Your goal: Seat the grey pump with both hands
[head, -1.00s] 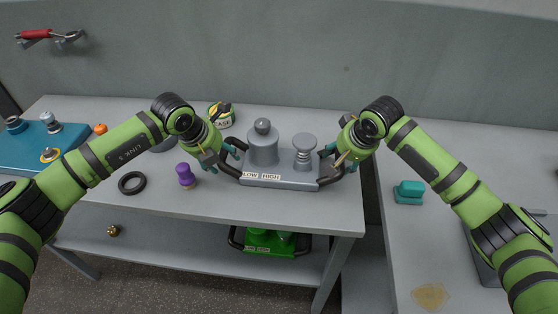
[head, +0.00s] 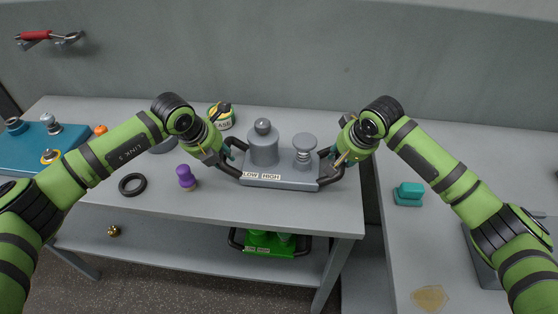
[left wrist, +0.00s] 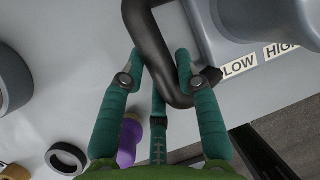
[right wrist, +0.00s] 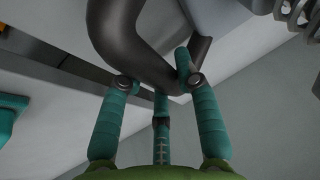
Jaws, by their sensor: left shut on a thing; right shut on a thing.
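The grey pump (head: 264,150) sits upright near the front of the table, with a round-knobbed cylinder, a ribbed post, a LOW HIGH label and a dark looped handle at each end. My left gripper (head: 226,158) is shut on the left handle (head: 229,171); the left wrist view shows the dark bar (left wrist: 150,45) between the teal fingers. My right gripper (head: 336,160) is shut on the right handle (head: 331,178); the right wrist view shows that bar (right wrist: 125,40) between the fingers. The pump's underside is hidden.
A purple-topped object (head: 187,176) and a black ring (head: 132,184) lie left of the pump. A teal tray (head: 35,155) is at far left, a yellow-and-black item (head: 221,117) behind. A green pump (head: 268,243) is on the lower shelf. A teal block (head: 408,193) is on the right table.

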